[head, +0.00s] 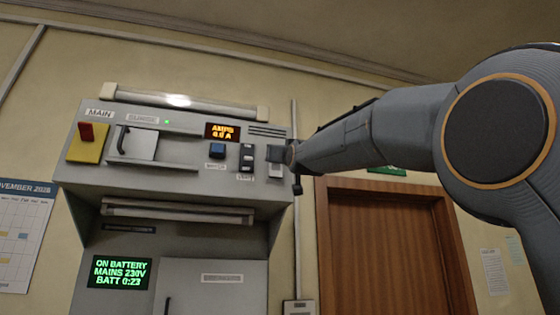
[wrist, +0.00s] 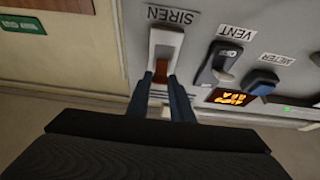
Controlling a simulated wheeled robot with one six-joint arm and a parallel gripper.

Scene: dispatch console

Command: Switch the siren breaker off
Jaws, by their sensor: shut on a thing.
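The siren breaker (wrist: 165,40) shows in the wrist view, upside down under its SIREN label (wrist: 172,15). In the head view my gripper (head: 276,153) is at the right end of the console face. It covers the upper part of the breaker (head: 275,172); the pale lower part shows. I cannot tell whether the breaker is on or off.
The VENT switch (wrist: 219,64) and the blue METER button (wrist: 261,82) sit close beside the breaker. The red MAIN switch (head: 88,132) is at the far left. A rail (head: 178,211) runs below the console face.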

